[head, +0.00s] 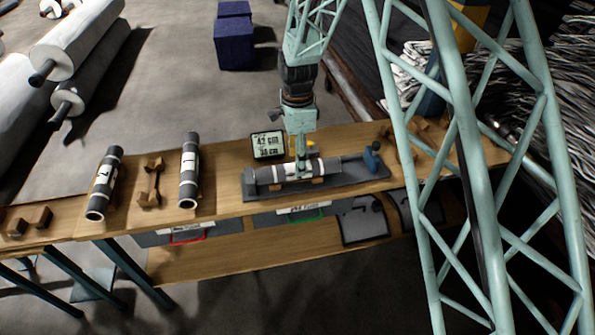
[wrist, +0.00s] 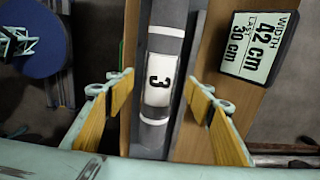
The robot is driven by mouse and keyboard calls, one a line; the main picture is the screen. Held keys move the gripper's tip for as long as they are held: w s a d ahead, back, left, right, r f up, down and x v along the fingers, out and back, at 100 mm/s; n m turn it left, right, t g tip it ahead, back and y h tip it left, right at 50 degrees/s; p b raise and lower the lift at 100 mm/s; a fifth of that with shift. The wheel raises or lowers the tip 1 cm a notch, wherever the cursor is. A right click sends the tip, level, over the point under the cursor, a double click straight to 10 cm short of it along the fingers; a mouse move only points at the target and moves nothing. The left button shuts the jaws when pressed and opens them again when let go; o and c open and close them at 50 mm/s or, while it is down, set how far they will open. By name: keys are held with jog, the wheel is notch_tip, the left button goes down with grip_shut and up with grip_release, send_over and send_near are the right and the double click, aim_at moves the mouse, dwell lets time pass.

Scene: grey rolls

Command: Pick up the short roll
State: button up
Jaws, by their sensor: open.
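A grey roll with white bands (head: 270,173) lies on a dark measuring tray (head: 345,178) on the wooden bench. In the wrist view this roll (wrist: 165,45) bears the number 3. My gripper (head: 303,168) is over it, with its yellow-padded fingers (wrist: 160,85) open on either side of the roll; I cannot tell whether they touch it. Two similar grey rolls stand apart to the left: one marked 1 (head: 189,165) and one with a number hard to read (head: 104,185). Which roll is the short one is not clear from these views.
A display (head: 268,145) behind the tray reads width 42 cm, last 30 cm; it also shows in the wrist view (wrist: 257,47). A blue stop (head: 372,157) stands at the tray's right end. An empty wooden cradle (head: 150,182) sits between the left rolls. Blue bins (head: 234,45) stand on the floor behind.

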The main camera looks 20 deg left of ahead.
jog(key=shift+f, duration=0.15)
jog(key=shift+w+f+b, duration=0.1)
jog(key=shift+f+b, duration=0.25)
jog(key=shift+f, duration=2.15)
jog(key=c, duration=1.1)
